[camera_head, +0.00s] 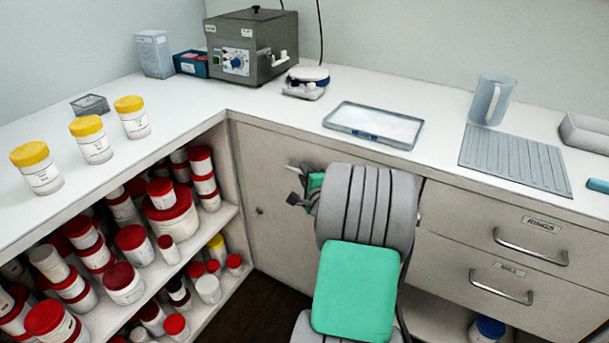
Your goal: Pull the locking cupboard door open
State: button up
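The cream cupboard door (262,175) stands in the corner under the counter and looks closed. A small round lock (259,211) shows low on its left part. A light bar, apparently the door's handle (291,166), sticks out beside my upper finger. My gripper (293,184) is in front of the door, its two dark fingers apart, one above the other. I cannot tell whether a finger touches the handle. My grey wrist and green arm link hide the door's right side.
Open shelves with several red-lidded tubs (171,212) stand left of the door. Drawers with bar handles (530,247) are on the right. The counter above holds a grey machine (252,45), a tray (374,126) and a jug (491,100). Dark floor (262,308) is clear below the door.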

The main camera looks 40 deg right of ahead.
jog(key=shift+w, duration=0.1)
grip_shut()
dwell(1.4)
